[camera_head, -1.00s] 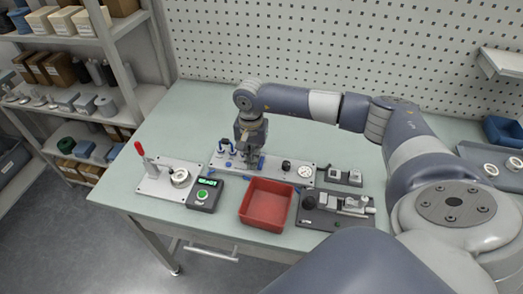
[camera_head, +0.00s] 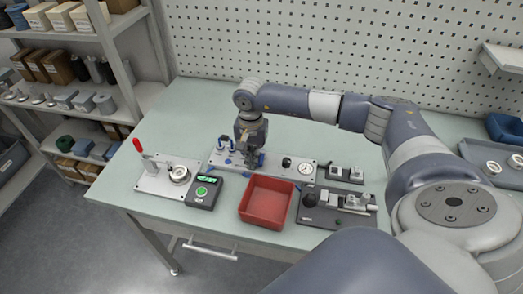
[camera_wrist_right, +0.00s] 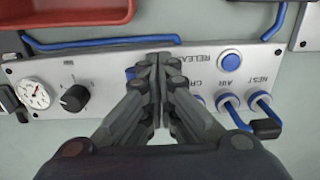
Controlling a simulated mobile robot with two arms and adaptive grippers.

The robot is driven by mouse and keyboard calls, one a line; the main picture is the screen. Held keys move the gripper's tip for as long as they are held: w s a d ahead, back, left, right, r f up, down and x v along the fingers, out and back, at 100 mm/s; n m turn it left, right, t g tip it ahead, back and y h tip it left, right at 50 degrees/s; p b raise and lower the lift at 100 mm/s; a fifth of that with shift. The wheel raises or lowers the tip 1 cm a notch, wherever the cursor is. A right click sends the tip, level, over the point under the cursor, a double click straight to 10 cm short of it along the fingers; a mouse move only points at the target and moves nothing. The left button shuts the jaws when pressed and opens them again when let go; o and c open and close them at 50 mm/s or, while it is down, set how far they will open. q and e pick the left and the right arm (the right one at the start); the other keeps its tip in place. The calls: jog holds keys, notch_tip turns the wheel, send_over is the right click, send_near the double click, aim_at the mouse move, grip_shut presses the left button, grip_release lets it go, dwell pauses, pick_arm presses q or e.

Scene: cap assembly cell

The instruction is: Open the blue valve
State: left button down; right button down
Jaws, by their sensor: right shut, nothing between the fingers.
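My right gripper (camera_head: 251,164) is shut and empty, pointing down over the grey valve panel (camera_head: 278,165). In the right wrist view its fingers (camera_wrist_right: 158,62) meet in front of the panel's middle. A small blue part (camera_wrist_right: 131,73) shows just left of the fingertips; it may be the blue valve, but the fingers hide most of it. I cannot tell how its handle is turned or whether the fingers touch it. My left gripper is not in view.
The panel carries a gauge (camera_wrist_right: 33,94), a black knob (camera_wrist_right: 75,98), a blue button (camera_wrist_right: 230,61) and blue fittings. A red bin (camera_head: 267,201), a box with a green display (camera_head: 204,191) and a red-handled clamp (camera_head: 139,148) stand close by.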

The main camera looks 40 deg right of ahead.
aim_at(262, 161)
jog(key=shift+r, duration=0.3)
jog(key=shift+s+d, duration=0.3)
jog(key=shift+s, duration=0.1)
jog(key=shift+s+d, duration=0.1)
jog(key=shift+d, duration=0.05)
dwell(0.4)
jog(key=shift+s+d, duration=0.3)
jog(key=shift+s, duration=0.15)
jog(key=shift+s+d, duration=0.15)
jog(key=shift+s, duration=0.1)
jog(key=shift+b, duration=0.3)
